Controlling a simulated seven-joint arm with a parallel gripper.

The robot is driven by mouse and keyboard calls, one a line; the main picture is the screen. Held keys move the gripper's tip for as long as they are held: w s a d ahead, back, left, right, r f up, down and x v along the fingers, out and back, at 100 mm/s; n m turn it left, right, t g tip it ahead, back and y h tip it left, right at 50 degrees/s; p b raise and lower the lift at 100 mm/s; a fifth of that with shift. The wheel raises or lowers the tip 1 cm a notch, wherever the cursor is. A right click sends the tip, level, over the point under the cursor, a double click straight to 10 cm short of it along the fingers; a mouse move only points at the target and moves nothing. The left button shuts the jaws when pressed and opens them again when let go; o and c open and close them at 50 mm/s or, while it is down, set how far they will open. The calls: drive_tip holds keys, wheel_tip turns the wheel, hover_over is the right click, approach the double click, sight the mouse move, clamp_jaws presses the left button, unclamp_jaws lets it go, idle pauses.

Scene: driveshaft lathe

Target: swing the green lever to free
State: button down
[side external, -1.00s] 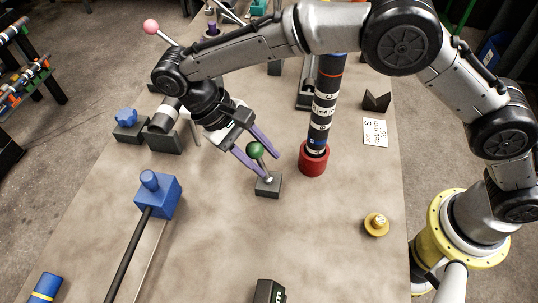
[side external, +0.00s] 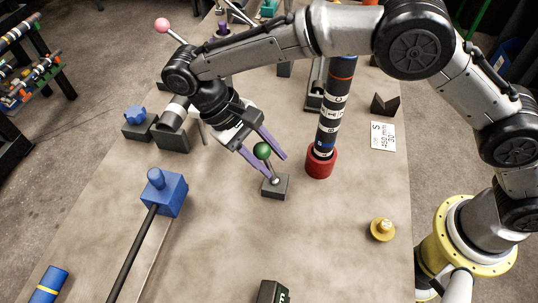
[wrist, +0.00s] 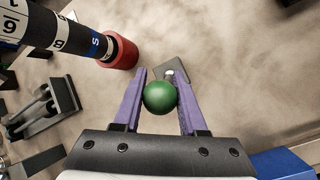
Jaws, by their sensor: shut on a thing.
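The green lever has a round green ball (side external: 263,151) on a thin stem that rises from a small dark block (side external: 275,188) on the table. The stem leans, with the ball up and left of the block in the side view. My gripper (side external: 279,168) reaches down from the upper left, with its two purple fingers on either side of the lever, shut on it. In the wrist view the green ball (wrist: 160,97) sits between the fingers and hides much of the stem. A corner of the block (wrist: 172,68) shows beyond it.
A striped shaft (side external: 328,115) stands in a red cup (side external: 320,163) close to the right of my gripper. A blue block (side external: 163,193) with a dark rod lies to the left. A yellow knob (side external: 382,229) is at the right. The table between them is clear.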

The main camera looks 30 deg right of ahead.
sight(256, 145)
drive_tip(key=shift+w+a+r, duration=0.1)
drive_tip(key=shift+a+r, duration=0.05)
drive_tip(key=shift+r, duration=0.2)
drive_tip(key=c, duration=0.8)
unclamp_jaws()
drive_tip(key=shift+c, duration=0.2)
drive_tip(key=o, duration=0.4)
drive_tip(key=shift+f, duration=0.2)
drive_tip(key=v, duration=0.6)
drive_tip(key=shift+r, duration=0.2)
drive_tip(key=shift+w+a+r, duration=0.15)
drive_tip(key=shift+w+r, duration=0.05)
drive_tip(key=shift+r, duration=0.3)
drive_tip(key=shift+c, duration=0.4)
